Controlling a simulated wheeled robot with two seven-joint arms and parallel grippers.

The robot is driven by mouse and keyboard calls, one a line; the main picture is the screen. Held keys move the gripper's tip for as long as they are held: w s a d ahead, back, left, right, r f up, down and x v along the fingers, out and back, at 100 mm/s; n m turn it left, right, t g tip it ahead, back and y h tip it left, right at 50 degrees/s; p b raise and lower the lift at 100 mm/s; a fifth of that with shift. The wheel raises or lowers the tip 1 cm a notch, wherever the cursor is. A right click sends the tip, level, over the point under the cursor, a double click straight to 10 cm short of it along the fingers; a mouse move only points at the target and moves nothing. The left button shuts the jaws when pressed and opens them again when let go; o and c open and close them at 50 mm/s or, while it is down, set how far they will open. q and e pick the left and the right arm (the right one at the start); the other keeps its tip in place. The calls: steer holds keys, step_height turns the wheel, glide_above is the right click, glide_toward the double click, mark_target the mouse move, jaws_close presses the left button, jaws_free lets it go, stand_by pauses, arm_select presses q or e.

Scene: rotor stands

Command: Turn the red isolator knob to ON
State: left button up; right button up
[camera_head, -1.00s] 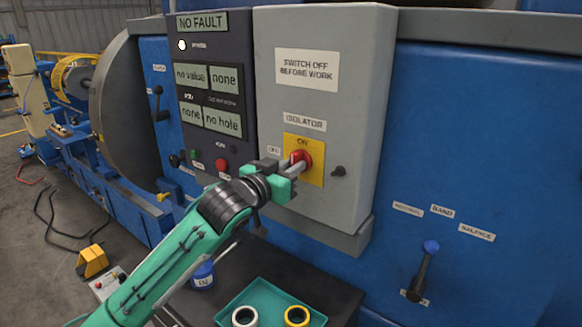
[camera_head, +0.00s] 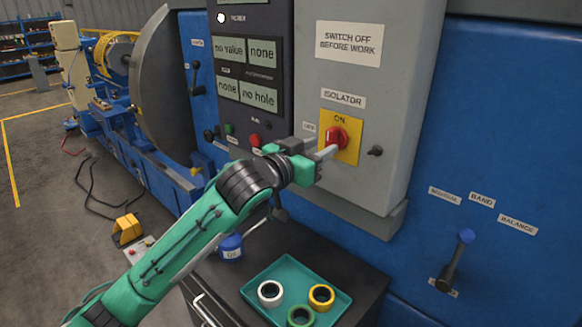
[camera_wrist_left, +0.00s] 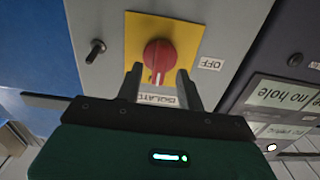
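The red isolator knob (camera_head: 336,137) sits on a yellow plate (camera_head: 352,128) on the grey cabinet, with an ON label above it and an OFF label to its left. It also shows in the left wrist view (camera_wrist_left: 159,54), where the scene is upside down and the knob's raised grip runs roughly up-down. My left gripper (camera_head: 322,148) is open in front of the knob. In the left wrist view its two fingers (camera_wrist_left: 160,74) stand apart, with the knob between and just beyond their tips. No clear grip on the knob shows. My right gripper is not in view.
A small black latch (camera_head: 375,151) sticks out right of the yellow plate. A dark display panel (camera_head: 285,80) with buttons stands left. Below are a teal tray (camera_head: 258,316) with rings and a blue pot (camera_head: 231,247). A blue-topped lever (camera_head: 456,259) is at lower right.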

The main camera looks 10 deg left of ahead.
arm_select(q)
steer(key=b+v, duration=0.3)
steer(key=v, duration=0.7)
steer(key=shift+s+a, duration=0.2)
steer(key=shift+s, duration=0.1)
